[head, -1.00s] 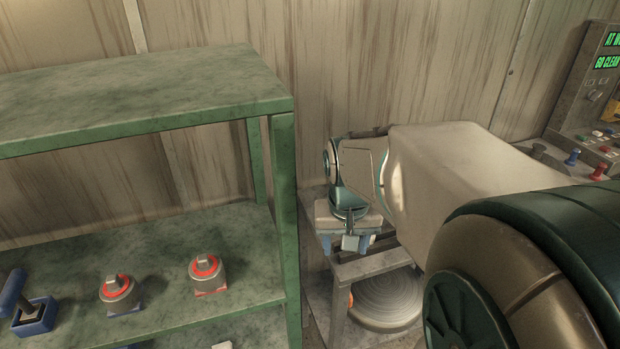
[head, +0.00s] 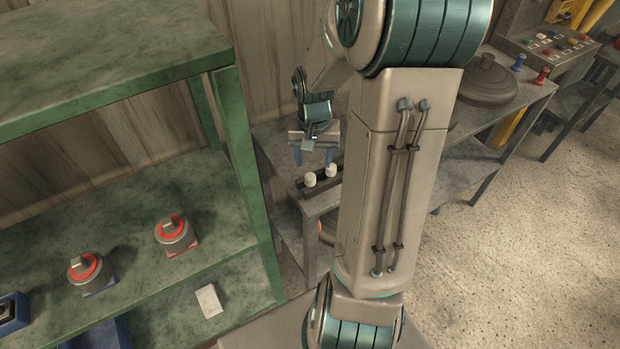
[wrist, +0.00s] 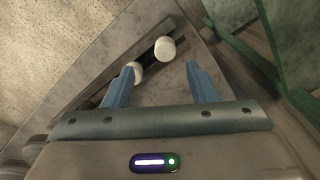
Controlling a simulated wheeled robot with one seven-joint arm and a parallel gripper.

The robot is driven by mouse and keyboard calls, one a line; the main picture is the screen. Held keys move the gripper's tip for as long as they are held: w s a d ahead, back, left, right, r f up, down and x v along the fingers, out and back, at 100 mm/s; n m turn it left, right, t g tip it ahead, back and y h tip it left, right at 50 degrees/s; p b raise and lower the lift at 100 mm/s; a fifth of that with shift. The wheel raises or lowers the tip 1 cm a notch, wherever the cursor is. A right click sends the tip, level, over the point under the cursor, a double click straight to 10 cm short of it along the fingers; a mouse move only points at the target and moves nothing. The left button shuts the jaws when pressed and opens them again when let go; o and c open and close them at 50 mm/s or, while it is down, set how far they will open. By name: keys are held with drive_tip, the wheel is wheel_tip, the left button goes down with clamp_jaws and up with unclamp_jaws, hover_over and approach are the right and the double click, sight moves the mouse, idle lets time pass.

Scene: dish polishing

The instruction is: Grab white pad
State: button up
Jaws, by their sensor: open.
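Two small round white pads, one on the left (head: 309,179) and one on the right (head: 331,170), sit on a dark rail on the grey bench. In the wrist view, one white pad (wrist: 165,49) shows beyond the gap between my fingers. The other white pad (wrist: 137,72) is beside the left fingertip and partly hidden by it. My gripper (head: 313,157) points down, open and empty, close above the pads. In the wrist view its blue fingers (wrist: 160,71) are spread apart. I cannot tell whether the left finger touches a pad.
A green shelf (head: 240,150) stands to the left, near my arm. It holds two red-ringed grey knobs (head: 174,233) and a flat whitish block (head: 209,301). A round grey lidded item (head: 487,80) and a control panel (head: 545,45) are at the right.

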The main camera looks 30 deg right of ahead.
sight(310, 176)
drive_tip(key=f, duration=0.2)
drive_tip(key=a+f, duration=0.1)
drive_tip(key=f, duration=0.1)
drive_tip(key=shift+f+p, duration=0.15)
drive_tip(key=shift+p, duration=0.25)
drive_tip(key=shift+w+d+f, duration=0.1)
drive_tip(key=shift+f, duration=0.5)
drive_tip(key=shift+c, duration=0.3)
drive_tip(key=c, duration=1)
